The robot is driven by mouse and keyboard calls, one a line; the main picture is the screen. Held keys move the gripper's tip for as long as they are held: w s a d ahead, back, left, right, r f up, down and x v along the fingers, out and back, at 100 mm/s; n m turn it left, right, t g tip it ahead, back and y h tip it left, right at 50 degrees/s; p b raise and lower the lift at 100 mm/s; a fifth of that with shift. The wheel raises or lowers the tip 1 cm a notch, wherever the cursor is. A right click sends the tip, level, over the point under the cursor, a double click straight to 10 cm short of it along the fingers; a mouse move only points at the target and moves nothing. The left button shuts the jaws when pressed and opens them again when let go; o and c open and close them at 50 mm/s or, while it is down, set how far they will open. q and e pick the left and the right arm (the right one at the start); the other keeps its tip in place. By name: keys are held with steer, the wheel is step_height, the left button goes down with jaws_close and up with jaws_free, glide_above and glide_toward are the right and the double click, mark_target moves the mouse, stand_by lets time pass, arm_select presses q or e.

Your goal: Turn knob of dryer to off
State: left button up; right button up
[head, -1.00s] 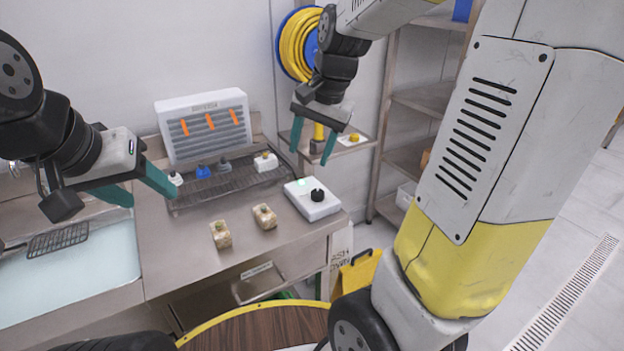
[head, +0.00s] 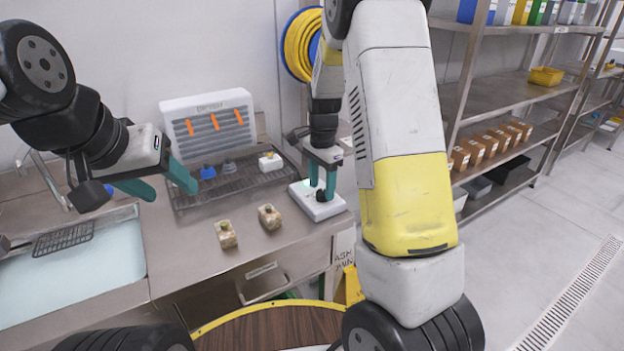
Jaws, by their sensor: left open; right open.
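The dryer control is a white box (head: 310,207) on the right end of the steel counter, with a black knob (head: 321,196) on top. My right gripper (head: 322,192) points down over the box. Its teal fingers are open, with the knob between or right beside them; the fingers partly hide it, so I cannot tell whether they touch. My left gripper (head: 168,185) is open and empty, above the counter at the left. A white panel with grey slats and orange strips (head: 212,123) stands behind the rack.
A wire rack (head: 232,178) holds small suction cups and a white piece (head: 270,161). Two small beige blocks (head: 227,234) (head: 269,217) sit on the counter front. A sink (head: 90,255) is at the left. Shelves (head: 510,95) stand at the right.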

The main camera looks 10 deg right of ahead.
steer(key=shift+f, duration=0.9)
jaws_close()
